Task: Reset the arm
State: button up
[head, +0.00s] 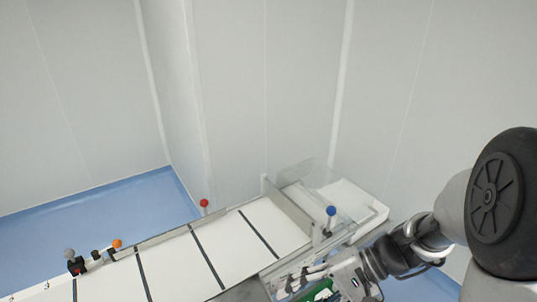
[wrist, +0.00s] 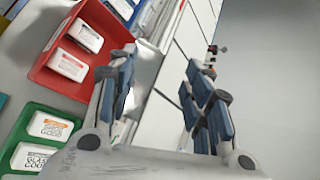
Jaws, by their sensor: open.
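My gripper (wrist: 158,78) is open in the wrist view, its two blue-padded fingers well apart with nothing held between them. Behind the fingers the white surface of the converter line shows. In the head view my arm comes in from the right edge and my gripper is low in the picture, over the near side of the line; its fingertips are hard to make out there.
The white line (head: 190,258) has dark cross strips, coloured ball knobs and a clear guard (head: 311,177). In the wrist view, a red tray (wrist: 62,84) and a green tray (wrist: 25,118) hold white printed packets left of my fingers. Pale walls stand behind.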

jog(key=s+d+r+n+t+h, duration=0.5)
jog(key=s+d+r+h, duration=0.3)
jog(key=s+r+h, duration=0.1)
jog(key=shift+s+r+t+h, duration=0.35)
jog(key=shift+s+h, duration=0.35)
jog(key=shift+h, duration=0.3)
jog(key=shift+c, duration=0.5)
